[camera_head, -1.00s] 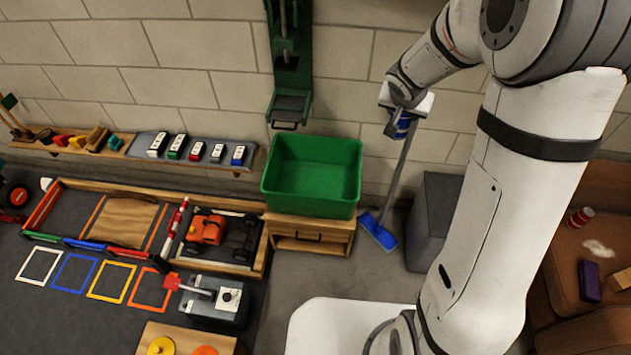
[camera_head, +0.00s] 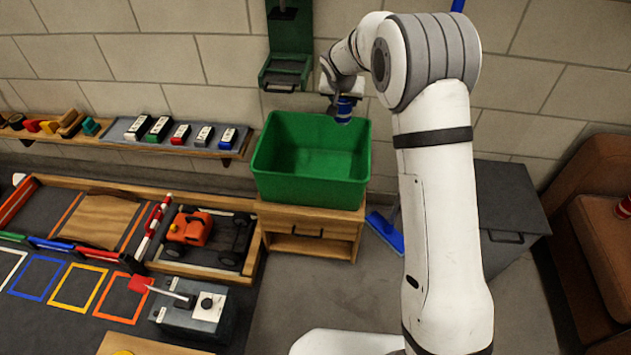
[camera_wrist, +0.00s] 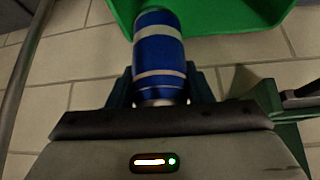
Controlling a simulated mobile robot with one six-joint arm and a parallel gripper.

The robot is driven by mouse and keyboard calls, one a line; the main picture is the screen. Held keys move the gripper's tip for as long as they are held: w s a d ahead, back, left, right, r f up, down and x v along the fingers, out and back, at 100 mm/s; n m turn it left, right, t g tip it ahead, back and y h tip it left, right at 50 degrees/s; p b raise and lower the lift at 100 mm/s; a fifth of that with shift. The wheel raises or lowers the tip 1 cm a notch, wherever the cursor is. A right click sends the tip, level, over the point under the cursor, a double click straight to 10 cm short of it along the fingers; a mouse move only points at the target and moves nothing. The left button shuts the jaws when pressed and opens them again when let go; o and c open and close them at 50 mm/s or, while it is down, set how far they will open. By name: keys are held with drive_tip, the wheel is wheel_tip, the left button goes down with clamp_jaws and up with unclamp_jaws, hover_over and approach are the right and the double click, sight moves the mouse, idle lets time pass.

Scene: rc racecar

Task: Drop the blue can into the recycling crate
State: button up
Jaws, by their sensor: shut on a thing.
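The blue can (camera_head: 344,108) is held in my gripper (camera_head: 340,97) near the back right rim of the green crate. In the wrist view the blue can (camera_wrist: 159,55), with pale bands, sits between the two dark fingers of my gripper (camera_wrist: 160,85), which are shut on it. The green recycling crate (camera_head: 308,186) stands on a small wooden cabinet, and its visible inside looks empty. The crate's green wall (camera_wrist: 215,15) shows at the top of the wrist view, beyond the can. I cannot tell whether the can is over the crate's opening or just behind it.
The wooden cabinet (camera_head: 308,245) has a drawer handle. A green wall-mounted frame (camera_head: 287,70) is behind the crate. A shelf (camera_head: 175,138) with several small blocks runs along the left wall.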

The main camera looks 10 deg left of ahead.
drive_tip(key=w+a+f+b, duration=0.1)
drive_tip(key=a+f+b, duration=0.2)
drive_tip(key=f+b, duration=0.2)
drive_tip(key=w+a+f+b, duration=0.2)
drive_tip(key=f+b, duration=0.3)
drive_tip(key=f, duration=0.5)
drive_tip(key=shift+a+f+n+y, duration=0.15)
drive_tip(key=shift+a+n+y, duration=0.25)
drive_tip(key=shift+a, duration=0.5)
drive_tip(key=o, duration=1)
drive_tip(key=shift+s, duration=0.1)
drive_tip(key=p+v, duration=0.2)
drive_tip(key=v, duration=0.5)
drive_tip(key=shift+s+r, duration=0.2)
drive_tip(key=shift+r, duration=0.15)
